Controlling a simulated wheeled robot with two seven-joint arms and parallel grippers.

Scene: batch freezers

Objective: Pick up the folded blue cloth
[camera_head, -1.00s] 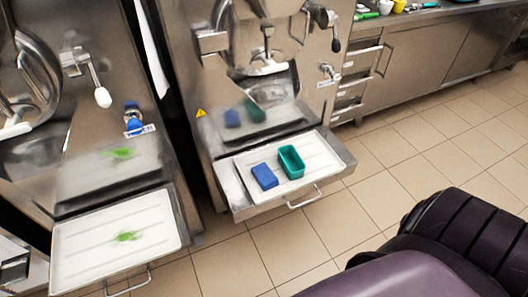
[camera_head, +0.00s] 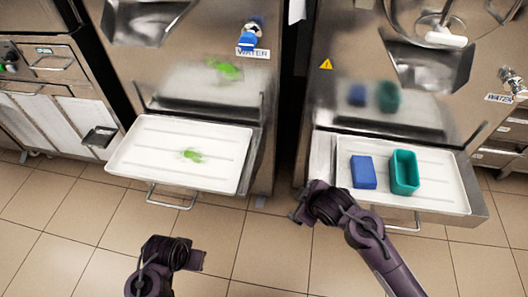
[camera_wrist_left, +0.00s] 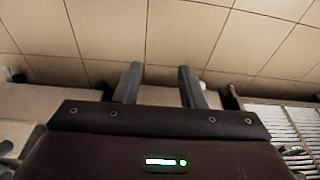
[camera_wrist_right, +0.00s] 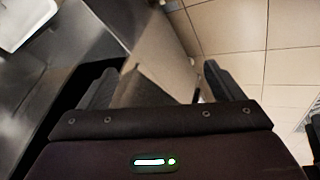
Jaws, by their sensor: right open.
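The folded blue cloth (camera_head: 363,172) lies flat in the left half of the white tray (camera_head: 440,194) of the right-hand machine, beside a teal tub (camera_head: 404,172). My right gripper (camera_head: 300,205) is in front of the tray's left front corner, to the left of the cloth and apart from it. In the right wrist view (camera_wrist_right: 160,78) its fingers are wide apart with nothing between them. My left gripper (camera_head: 196,256) is over the floor, well away from the cloth. In the left wrist view (camera_wrist_left: 157,85) its fingers are apart and empty. Neither wrist view shows the cloth.
A second white tray (camera_head: 135,165) with a green smear (camera_head: 193,155) sticks out from the left-hand machine. A dark gap separates the machines. Tray handles (camera_head: 171,201) project at the front. The tiled floor (camera_head: 70,235) in front is mostly open.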

